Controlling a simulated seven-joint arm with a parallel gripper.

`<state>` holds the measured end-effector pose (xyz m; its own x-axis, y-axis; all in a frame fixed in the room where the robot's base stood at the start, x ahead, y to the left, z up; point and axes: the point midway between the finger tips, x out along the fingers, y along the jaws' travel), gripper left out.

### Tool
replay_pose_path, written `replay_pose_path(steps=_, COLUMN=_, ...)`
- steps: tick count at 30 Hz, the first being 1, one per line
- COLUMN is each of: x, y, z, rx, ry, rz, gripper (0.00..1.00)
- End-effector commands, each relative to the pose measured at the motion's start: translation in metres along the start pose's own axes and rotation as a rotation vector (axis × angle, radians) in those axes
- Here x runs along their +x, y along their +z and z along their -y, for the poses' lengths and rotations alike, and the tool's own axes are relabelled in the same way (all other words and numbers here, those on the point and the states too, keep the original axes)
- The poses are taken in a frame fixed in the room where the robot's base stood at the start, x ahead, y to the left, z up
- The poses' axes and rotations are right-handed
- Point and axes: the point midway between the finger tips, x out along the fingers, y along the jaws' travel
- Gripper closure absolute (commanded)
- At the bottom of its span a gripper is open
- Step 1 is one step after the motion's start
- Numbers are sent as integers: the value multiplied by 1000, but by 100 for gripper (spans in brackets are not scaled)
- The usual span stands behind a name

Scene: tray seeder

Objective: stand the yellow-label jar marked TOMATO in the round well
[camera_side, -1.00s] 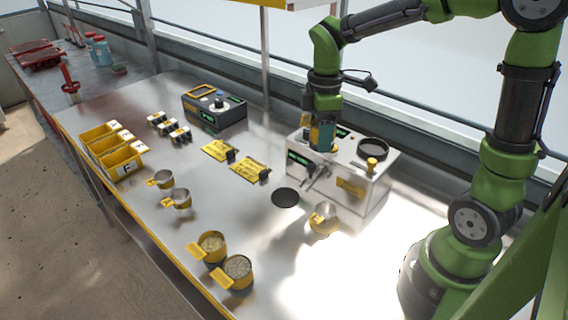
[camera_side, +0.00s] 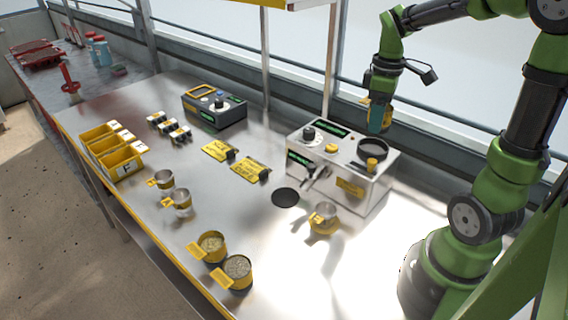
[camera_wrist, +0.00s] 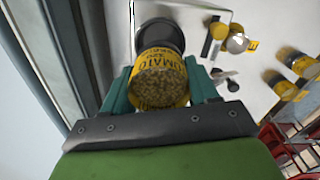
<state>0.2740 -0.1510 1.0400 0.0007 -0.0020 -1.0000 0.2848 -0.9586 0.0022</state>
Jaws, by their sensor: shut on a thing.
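My gripper (camera_side: 378,124) is shut on the yellow-label jar (camera_wrist: 160,72), whose label reads TOMATO in the wrist view. Small pale seeds show at the jar's near end, between my two teal fingers. In the side view only a bit of yellow shows at the fingers, so most of the jar is hidden. The round well (camera_side: 373,150) is a dark circle at the right of the white machine's top. The jar is held above it, apart from it. In the wrist view the dark well (camera_wrist: 165,32) lies just beyond the jar and is partly covered by it.
The white machine (camera_side: 362,194) carries a black knob (camera_side: 309,134), a yellow button (camera_side: 332,148) and a yellow post (camera_side: 371,164) close to the well. A railing runs behind.

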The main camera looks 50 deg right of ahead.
Motion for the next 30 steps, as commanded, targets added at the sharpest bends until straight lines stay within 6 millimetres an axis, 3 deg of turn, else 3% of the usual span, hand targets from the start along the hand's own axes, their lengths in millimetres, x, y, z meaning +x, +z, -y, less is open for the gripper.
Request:
replay_pose_path(steps=15, x=49, y=0, z=0, rx=0, ry=-2, rz=1, gripper=75)
replay_pose_path(steps=30, x=62, y=0, z=1, rx=-1, ry=-2, rz=2, gripper=75)
